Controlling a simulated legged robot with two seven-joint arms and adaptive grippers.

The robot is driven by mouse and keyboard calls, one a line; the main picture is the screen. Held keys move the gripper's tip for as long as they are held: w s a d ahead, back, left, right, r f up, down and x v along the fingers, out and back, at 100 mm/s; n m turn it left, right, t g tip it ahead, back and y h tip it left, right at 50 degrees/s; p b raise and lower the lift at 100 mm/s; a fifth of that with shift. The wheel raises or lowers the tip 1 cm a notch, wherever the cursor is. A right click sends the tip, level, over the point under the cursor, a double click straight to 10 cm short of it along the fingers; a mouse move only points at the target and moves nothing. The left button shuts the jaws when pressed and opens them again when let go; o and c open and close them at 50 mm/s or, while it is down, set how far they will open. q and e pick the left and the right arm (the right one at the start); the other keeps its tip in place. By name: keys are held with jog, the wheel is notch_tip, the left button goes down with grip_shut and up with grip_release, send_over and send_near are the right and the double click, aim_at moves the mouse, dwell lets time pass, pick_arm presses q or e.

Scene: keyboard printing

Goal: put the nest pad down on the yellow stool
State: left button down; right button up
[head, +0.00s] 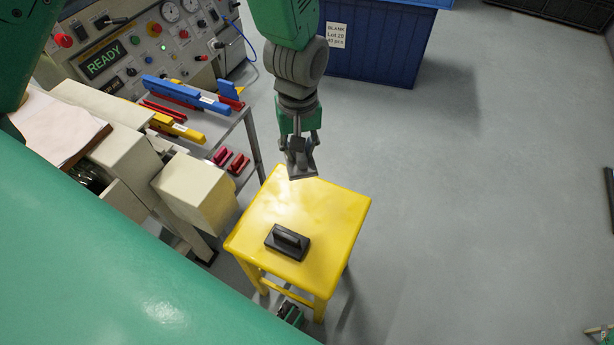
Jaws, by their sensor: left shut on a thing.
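My left gripper (300,158) hangs over the far edge of the yellow stool (328,212). It is shut on a dark, flat piece (303,174), which I take to be the nest pad; the fingers hide part of it. In the picture the piece overlaps the stool's far corner, and I cannot tell if it touches the seat. A black block with an upright handle (287,242) rests on the near part of the seat, apart from the gripper.
A machine with a READY display (103,62) stands at the upper left. A shelf beside it holds blue, red and yellow bars (180,128). Cream boxes (195,192) stand close left of the stool. A blue bin (380,45) stands behind.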

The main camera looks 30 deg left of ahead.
pick_arm(q)
jog(key=w+f+n+b, duration=0.4)
jog(key=f+n+b, duration=0.2)
jog(key=f+n, duration=0.45)
jog(key=b, duration=0.1)
send_over(311, 200)
jog(key=f, duration=0.5)
jog(key=shift+w+d+f, duration=0.1)
jog(key=shift+d+f, duration=0.1)
jog(key=shift+f, duration=0.2)
jog(key=shift+a+f, duration=0.25)
jog(key=shift+f, duration=0.3)
notch_tip(311, 200, down, 3)
jog(key=shift+a+f+b, duration=0.1)
jog(key=shift+f+b, duration=0.05)
jog(key=shift+b, duration=0.65)
jog(key=shift+d, duration=0.25)
jog(key=c, duration=1.4)
grip_release()
jog(key=shift+c, duration=0.2)
jog(key=shift+a, duration=0.1)
